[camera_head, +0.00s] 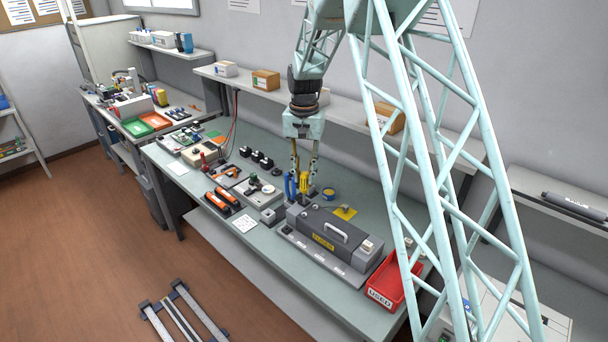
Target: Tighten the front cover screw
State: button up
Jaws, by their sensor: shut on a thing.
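My gripper (304,180) points down at the left end of a dark grey unit on the bench. Its fingers are closed in on something small, which I cannot make out. A yellow upright item (303,187) shows between and below the fingers, and a blue upright item (289,186) stands just left of them. The grey unit (312,226) has a long cover with a pale handle (335,233) and a yellow label (323,243). The front cover screw is too small or hidden to pick out.
A red bin marked USED (380,297) stands right of the unit. A yellow roll (329,194) and yellow pad (345,213) lie behind it. Orange-and-black cartridges (222,200) and small fixtures crowd the left. A wall shelf (340,106) with boxes runs behind my arm.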

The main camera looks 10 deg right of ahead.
aim_at(304, 186)
jog(key=shift+f+b, duration=1)
jog(key=shift+f, duration=1.45)
jog(key=shift+n, duration=0.4)
jog(key=shift+n, duration=1.6)
jog(key=shift+n+b, duration=0.35)
jog(key=shift+n, duration=1.65)
jog(key=shift+n, duration=0.3)
jog(key=shift+n, duration=3.7)
